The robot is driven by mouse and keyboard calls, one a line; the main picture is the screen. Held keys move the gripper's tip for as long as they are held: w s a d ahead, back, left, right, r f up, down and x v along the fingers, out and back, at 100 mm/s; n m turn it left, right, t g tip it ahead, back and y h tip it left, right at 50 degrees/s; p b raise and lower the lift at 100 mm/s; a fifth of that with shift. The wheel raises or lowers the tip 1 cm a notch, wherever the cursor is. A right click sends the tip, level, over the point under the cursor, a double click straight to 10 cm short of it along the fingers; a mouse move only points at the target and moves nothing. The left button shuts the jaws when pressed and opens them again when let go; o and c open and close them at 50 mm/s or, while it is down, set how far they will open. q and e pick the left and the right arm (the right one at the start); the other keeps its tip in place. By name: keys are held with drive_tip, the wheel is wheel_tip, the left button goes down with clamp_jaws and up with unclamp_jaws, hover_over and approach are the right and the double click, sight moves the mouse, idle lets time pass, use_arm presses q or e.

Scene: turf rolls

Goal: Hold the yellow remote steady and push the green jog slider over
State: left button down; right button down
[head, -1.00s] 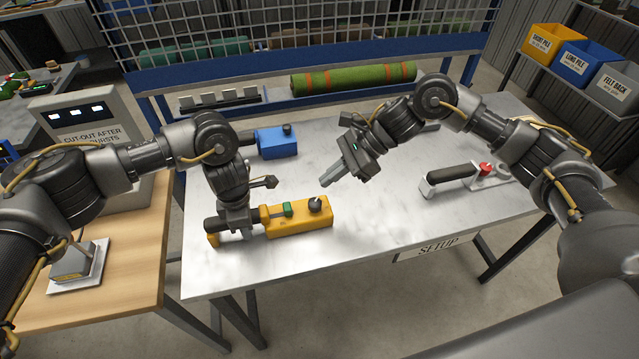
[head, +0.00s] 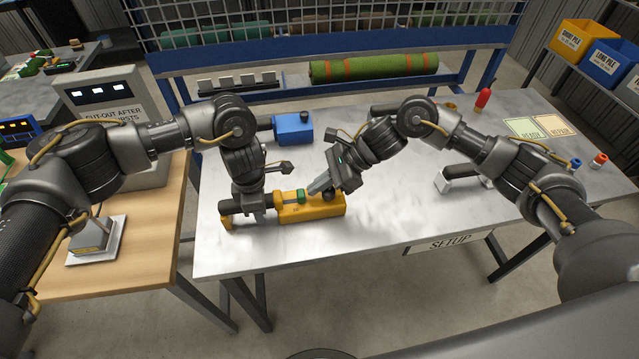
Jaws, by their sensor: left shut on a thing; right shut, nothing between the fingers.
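The yellow remote (head: 312,214) lies on the grey table near its front left. My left gripper (head: 249,214) is shut on the remote's left, handle-like part from above. The green jog slider (head: 301,195) stands on top of the remote, near its middle. My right gripper (head: 316,189) is shut and empty, with its fingertips just right of the slider, over the remote. I cannot tell whether the fingertips touch the slider. A dark knob (head: 329,196) on the remote's right end is partly hidden behind the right gripper.
A blue device (head: 292,128) sits behind the remote. A green turf roll (head: 373,68) lies at the back. The table's front middle (head: 390,215) is clear.

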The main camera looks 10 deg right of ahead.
sight(299, 193)
use_arm(q)
drive_tip(key=shift+a+f, duration=0.1)
use_arm(e)
drive_tip(key=shift+a, duration=1.6)
use_arm(q)
drive_tip(key=shift+s+d, duration=0.1)
drive_tip(key=shift+d, duration=0.1)
use_arm(e)
drive_tip(key=shift+f, duration=0.1)
idle(0.5)
use_arm(q)
drive_tip(key=shift+a, duration=0.1)
use_arm(e)
drive_tip(key=v, duration=1)
use_arm(q)
drive_tip(key=c, duration=1)
unclamp_jaws()
drive_tip(key=shift+o, duration=0.2)
